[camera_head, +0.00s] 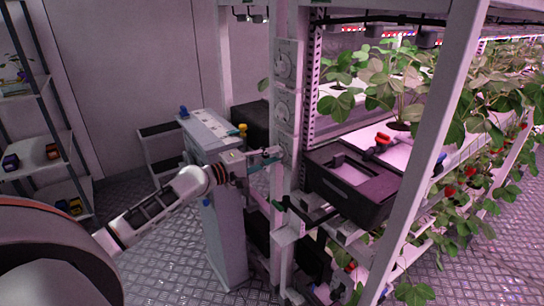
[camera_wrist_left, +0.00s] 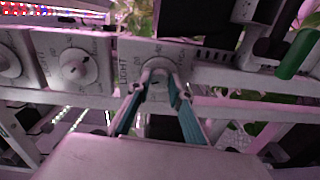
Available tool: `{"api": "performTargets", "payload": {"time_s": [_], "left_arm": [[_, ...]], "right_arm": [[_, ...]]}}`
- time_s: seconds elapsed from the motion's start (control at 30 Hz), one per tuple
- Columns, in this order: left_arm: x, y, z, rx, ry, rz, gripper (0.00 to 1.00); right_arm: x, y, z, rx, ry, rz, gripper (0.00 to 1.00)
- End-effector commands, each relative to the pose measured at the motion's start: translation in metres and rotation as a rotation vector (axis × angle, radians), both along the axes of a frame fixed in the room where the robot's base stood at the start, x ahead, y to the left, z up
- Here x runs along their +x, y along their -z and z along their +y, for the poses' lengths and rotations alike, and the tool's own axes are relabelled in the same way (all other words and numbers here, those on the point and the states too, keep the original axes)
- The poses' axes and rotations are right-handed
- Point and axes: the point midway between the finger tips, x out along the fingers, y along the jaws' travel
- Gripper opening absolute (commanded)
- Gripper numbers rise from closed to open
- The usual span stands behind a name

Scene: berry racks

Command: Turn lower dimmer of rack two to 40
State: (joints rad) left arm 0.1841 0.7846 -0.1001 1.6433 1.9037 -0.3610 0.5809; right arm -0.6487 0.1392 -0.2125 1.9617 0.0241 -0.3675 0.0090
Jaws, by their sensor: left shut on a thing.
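A column of light dimmers runs down the white rack post. In the head view the upper dial (camera_head: 285,65) and the middle dial (camera_head: 284,106) show, and the lowest panel is mostly behind my gripper. My left gripper (camera_head: 277,155) reaches the post from the left. In the left wrist view its teal fingers (camera_wrist_left: 157,90) are shut on the lower dimmer's knob (camera_wrist_left: 157,72), on a plate marked LIGHT. The fingers hide part of the knob and scale, so its setting is not readable. A neighbouring dial (camera_wrist_left: 76,66) with a dark pointer shows left of it. My right gripper is not in view.
A dark crate (camera_head: 345,192) stands on the rack right of the post. A grey-white cabinet (camera_head: 225,235) stands close left of the post. Strawberry plants (camera_head: 395,85) fill the shelves.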

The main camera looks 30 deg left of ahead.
Motion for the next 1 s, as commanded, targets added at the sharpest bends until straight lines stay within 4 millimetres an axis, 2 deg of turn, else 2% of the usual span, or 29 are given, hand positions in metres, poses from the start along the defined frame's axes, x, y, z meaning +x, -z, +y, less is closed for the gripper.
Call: {"api": "performTargets", "payload": {"time_s": [0.3,0.73,0.77,0.8,1.0], "left_arm": [[0.0001,-0.0001,0.0006,-0.072,-0.001,0.03,0.0],[0.0001,-0.0001,0.0006,-0.079,-0.001,0.032,0.0],[0.0001,-0.0001,0.0006,-0.079,-0.001,0.032,0.28],[0.0001,-0.0001,0.0006,-0.079,-0.001,0.032,0.37],[0.0001,-0.0001,0.0004,-0.078,-0.001,0.032,0.37]], "right_arm": [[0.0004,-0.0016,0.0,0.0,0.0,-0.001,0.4],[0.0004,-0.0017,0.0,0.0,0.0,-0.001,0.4],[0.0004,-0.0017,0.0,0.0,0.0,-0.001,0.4],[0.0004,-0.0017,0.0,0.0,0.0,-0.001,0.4],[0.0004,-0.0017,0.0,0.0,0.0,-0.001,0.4]]}}
